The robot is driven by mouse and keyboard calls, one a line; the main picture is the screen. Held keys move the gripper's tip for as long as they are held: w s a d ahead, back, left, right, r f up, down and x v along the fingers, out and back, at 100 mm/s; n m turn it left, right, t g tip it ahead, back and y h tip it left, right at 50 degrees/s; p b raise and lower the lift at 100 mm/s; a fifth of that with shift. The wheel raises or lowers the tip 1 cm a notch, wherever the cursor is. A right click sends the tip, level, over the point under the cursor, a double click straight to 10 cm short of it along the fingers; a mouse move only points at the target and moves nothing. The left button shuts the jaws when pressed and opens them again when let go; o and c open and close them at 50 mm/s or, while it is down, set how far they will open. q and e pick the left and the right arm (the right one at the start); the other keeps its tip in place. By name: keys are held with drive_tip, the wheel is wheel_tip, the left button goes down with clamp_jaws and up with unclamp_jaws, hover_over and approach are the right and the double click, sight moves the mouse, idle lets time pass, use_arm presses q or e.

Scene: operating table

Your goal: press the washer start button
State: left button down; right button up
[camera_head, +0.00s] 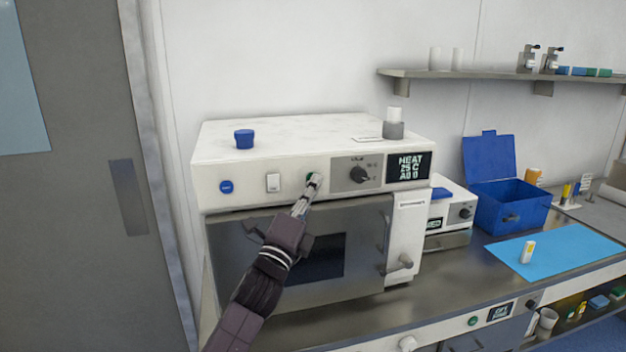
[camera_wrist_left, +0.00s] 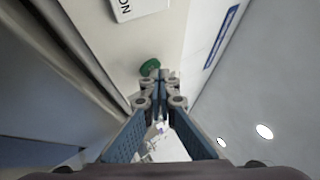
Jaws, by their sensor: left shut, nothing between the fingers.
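The washer (camera_head: 310,240) is a white and grey front-loading box on the counter. Its front panel carries a round blue button (camera_head: 226,187), a white rocker switch (camera_head: 273,183), a green button (camera_head: 311,177), a dark knob (camera_head: 359,174) and a small display (camera_head: 408,166). My left gripper (camera_head: 313,183) is shut and empty, with its tips at the green button and partly covering it. In the left wrist view the green button (camera_wrist_left: 150,67) lies just beyond the shut fingertips (camera_wrist_left: 160,75); whether they touch cannot be told. My right gripper is not in view.
A blue cup (camera_head: 244,139) and a grey-white container (camera_head: 393,128) stand on the washer. To the right are a smaller white device (camera_head: 452,212), an open blue box (camera_head: 505,207) and a blue mat (camera_head: 565,250) with a small bottle (camera_head: 527,252). A shelf (camera_head: 490,74) hangs above.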

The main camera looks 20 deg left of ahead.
use_arm(q)
drive_tip(key=shift+s+d, duration=0.35)
drive_tip(key=shift+s, duration=0.25)
drive_tip(key=s+d, duration=0.1)
drive_tip(key=s, duration=0.1)
drive_tip(key=s+d+p, duration=0.1)
drive_tip(key=s, duration=0.1)
drive_tip(key=shift+d, duration=0.4)
drive_tip(key=shift+f, duration=0.1)
idle(0.4)
